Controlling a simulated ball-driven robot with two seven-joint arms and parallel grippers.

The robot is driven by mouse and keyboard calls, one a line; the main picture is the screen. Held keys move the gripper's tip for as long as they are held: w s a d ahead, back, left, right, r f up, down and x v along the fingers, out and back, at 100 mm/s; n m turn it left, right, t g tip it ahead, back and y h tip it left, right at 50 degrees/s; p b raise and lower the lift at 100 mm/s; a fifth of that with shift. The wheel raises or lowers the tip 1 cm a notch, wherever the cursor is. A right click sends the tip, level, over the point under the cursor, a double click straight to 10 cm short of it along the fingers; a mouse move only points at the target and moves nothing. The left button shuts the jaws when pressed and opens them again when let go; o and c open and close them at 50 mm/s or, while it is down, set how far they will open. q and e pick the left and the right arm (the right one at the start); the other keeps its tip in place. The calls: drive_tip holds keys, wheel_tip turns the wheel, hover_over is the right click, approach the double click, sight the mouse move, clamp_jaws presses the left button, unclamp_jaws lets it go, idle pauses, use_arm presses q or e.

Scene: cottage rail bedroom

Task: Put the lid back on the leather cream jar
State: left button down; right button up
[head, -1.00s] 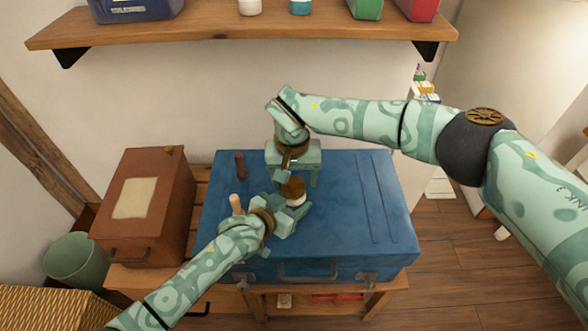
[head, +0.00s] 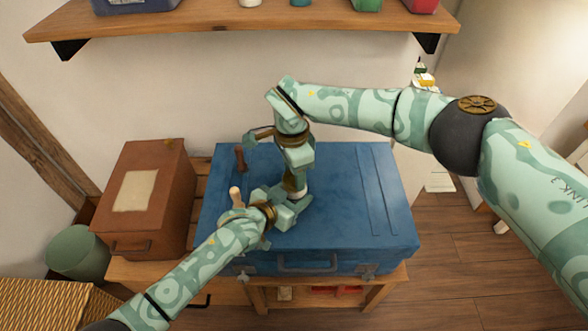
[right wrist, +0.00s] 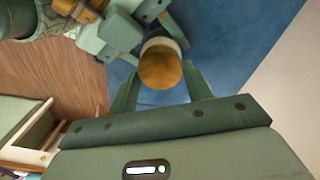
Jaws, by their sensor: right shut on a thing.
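The small white jar (head: 297,194) stands on the blue trunk, mostly hidden by my grippers. Its round brown lid (right wrist: 160,66) shows between my right fingers in the right wrist view, directly over the jar. In the head view the lid (head: 290,182) appears just above the white body; whether it is seated I cannot tell. My right gripper (head: 294,178) points down from above and is shut on the lid. My left gripper (head: 288,208) is low beside the jar, its fingers at the jar's side; whether they grip it is hidden.
The blue trunk (head: 350,210) sits on a wooden bench. A dark brown handle (head: 240,158) and a pale wooden handle (head: 236,196) stand close left of the grippers. A brown box (head: 150,200) is further left. A shelf (head: 240,35) overhangs behind. The trunk's right side is clear.

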drive_tip(key=m, duration=0.6)
drive_tip(key=shift+d+f+m, duration=0.1)
drive_tip(key=shift+m, duration=0.2)
drive_tip(key=m, duration=0.9)
drive_tip(key=shift+y, duration=0.3)
drive_tip(key=m, duration=0.3)
drive_tip(key=shift+m, duration=0.3)
drive_tip(key=m, duration=0.5)
drive_tip(key=shift+m, duration=0.4)
drive_tip(key=m, duration=0.8)
drive_tip(key=shift+m, duration=0.4)
drive_tip(key=m, duration=0.5)
drive_tip(key=shift+w+d+t, duration=0.1)
drive_tip(key=shift+t, duration=0.2)
drive_tip(key=o, duration=1.1)
